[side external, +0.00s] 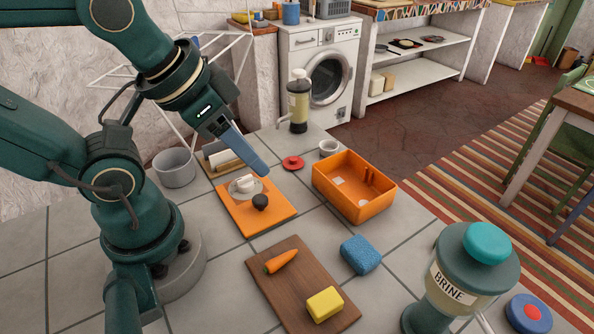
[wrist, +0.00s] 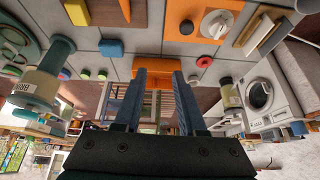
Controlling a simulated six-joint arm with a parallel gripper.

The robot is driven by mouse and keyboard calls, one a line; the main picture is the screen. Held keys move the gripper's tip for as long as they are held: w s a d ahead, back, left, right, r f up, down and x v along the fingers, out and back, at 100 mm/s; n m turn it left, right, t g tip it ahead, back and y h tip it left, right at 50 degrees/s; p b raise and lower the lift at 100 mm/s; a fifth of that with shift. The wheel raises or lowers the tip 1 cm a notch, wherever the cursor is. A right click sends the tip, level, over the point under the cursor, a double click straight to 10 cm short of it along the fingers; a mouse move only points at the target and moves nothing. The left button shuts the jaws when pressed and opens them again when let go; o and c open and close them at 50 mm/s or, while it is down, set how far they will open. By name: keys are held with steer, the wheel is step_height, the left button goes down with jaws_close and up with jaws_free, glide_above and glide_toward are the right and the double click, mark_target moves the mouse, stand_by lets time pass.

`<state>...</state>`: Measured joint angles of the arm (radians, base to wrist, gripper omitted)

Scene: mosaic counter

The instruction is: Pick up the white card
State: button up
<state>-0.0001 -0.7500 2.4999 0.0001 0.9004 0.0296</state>
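A white card (side external: 222,157) appears to stand upright in a wooden holder (side external: 229,168) on the counter, behind the orange board. The holder also shows at the upper right of the wrist view (wrist: 250,30), with a white strip along it. My gripper (side external: 265,170) is above the orange board, to the right of the holder and apart from it. In the wrist view my gripper (wrist: 160,72) has its two fingers spread with nothing between them; it is open and empty.
An orange crate (side external: 380,210) holds small pale pieces. A grey pot (side external: 174,170), pump bottle (side external: 299,105), red lid (side external: 293,163), wooden board (side external: 285,295) and blue sponge (side external: 360,255) stand around.

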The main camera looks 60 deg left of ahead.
steer(key=g, duration=0.6)
glide_above(229, 157)
step_height(229, 157, down, 8)
steer(key=shift+w+r, duration=0.1)
steer(key=shift+a+f, duration=0.1)
steer(key=shift+f, duration=2.4)
jaws_close()
